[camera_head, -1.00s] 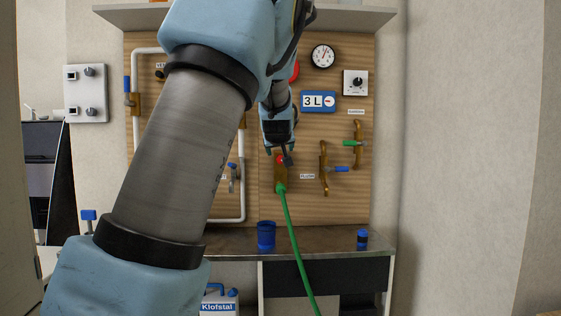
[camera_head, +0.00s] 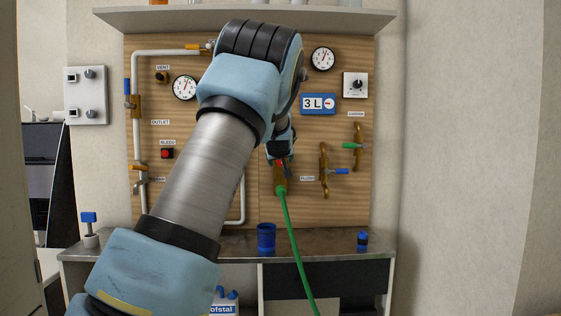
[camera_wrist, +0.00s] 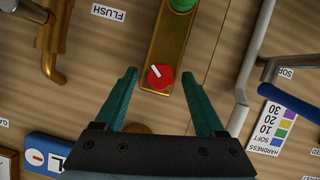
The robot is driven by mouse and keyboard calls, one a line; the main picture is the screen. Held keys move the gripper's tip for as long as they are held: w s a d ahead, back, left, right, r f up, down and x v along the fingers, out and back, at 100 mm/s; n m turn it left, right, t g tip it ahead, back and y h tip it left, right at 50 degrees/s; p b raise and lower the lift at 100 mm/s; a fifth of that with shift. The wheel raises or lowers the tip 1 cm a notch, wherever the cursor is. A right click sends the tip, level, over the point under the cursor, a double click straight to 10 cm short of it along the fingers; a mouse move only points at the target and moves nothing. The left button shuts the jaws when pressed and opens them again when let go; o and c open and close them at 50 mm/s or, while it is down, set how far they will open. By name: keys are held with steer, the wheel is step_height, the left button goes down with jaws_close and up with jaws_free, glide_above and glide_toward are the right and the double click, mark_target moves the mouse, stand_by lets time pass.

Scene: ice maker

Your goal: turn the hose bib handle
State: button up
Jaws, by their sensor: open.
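The hose bib is a brass body (camera_wrist: 172,40) on the wooden panel, and it also shows in the head view (camera_head: 280,186) with a green hose hanging from it. Its handle is a red knob (camera_wrist: 160,77) with a white mark. My gripper (camera_wrist: 159,74) is open. In the wrist view its two teal fingers lie on either side of the red handle, with visible gaps at both sides. I cannot tell whether the tips reach the handle's depth. In the head view my gripper largely hides the handle.
A brass valve with a blue lever (camera_head: 340,171) and one with a green lever (camera_head: 352,144) are to the right. A green hose (camera_head: 296,250) hangs past the counter (camera_head: 340,241). A blue cup (camera_head: 266,236) stands on the counter. A blue 3 L display (camera_head: 318,103) is above.

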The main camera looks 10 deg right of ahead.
jaws_close()
stand_by(0.5)
